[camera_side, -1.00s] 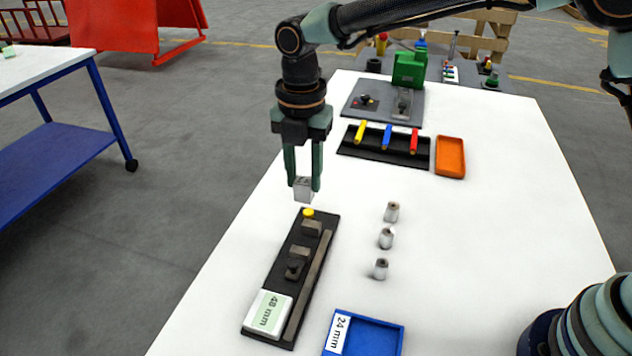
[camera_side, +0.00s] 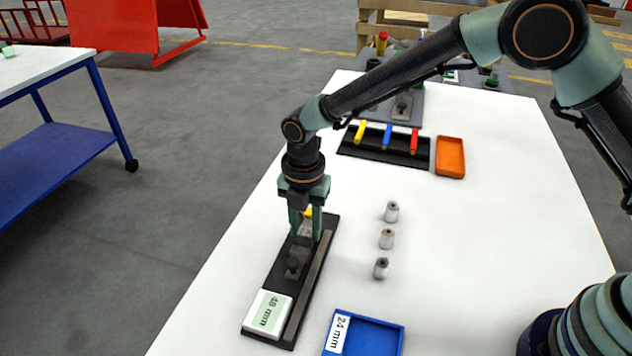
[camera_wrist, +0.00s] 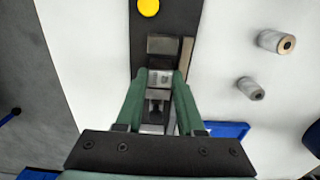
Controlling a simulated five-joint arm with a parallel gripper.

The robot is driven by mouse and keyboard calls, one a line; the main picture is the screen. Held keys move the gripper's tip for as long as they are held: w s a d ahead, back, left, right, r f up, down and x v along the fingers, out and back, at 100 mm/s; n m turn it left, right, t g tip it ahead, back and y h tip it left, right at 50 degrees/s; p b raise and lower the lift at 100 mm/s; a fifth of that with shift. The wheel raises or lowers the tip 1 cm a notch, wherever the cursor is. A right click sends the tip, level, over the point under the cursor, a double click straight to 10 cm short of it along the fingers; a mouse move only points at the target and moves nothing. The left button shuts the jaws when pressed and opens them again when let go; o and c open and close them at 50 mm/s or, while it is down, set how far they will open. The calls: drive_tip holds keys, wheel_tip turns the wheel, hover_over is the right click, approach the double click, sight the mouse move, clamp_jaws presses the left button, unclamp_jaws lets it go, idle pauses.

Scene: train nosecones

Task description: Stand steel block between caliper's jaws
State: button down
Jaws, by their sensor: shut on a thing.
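The caliper (camera_side: 318,262) is a long dark bar with a yellow button at its far end, dark jaw blocks along its middle and a white 48 mm label (camera_side: 268,312) at its near end. My gripper (camera_side: 307,238) is shut on the small grey steel block (camera_wrist: 160,78) and is low over the jaw area. In the wrist view the block sits between my green fingertips, with a jaw block (camera_wrist: 163,45) just beyond it and another darker part on its near side. In the side view my fingers partly hide the block. I cannot tell whether it touches the bar.
A blue tray (camera_side: 375,335) marked 24 mm is at the near edge. A black rack (camera_side: 384,150) with coloured sticks and an orange tray (camera_side: 450,157) lie farther back.

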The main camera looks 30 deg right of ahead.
sight(306, 230)
drive_tip(key=c, duration=0.5)
unclamp_jaws()
drive_tip(key=shift+f, duration=0.1)
wheel_tip(306, 230, up, 12)
drive_tip(key=s+d+r+m+t, duration=0.2)
drive_tip(key=s+d+r+m, duration=0.1)
drive_tip(key=d+r+m, duration=0.75)
drive_tip(key=shift+s+d+f+m+t, duration=0.15)
drive_tip(key=shift+s+d+m+t, duration=0.45)
drive_tip(key=shift+s+d+m, duration=1.6)
drive_tip(key=shift+s+d+f+m+t, duration=0.1)
drive_tip(key=shift+s+d+m+t, duration=0.85)
drive_tip(key=shift+d+m, duration=2.05)
drive_tip(key=shift+s+d+f+m+t, duration=0.15)
drive_tip(key=shift+s+d+m+t, duration=0.1)
drive_tip(key=shift+s+d+m, duration=2.35)
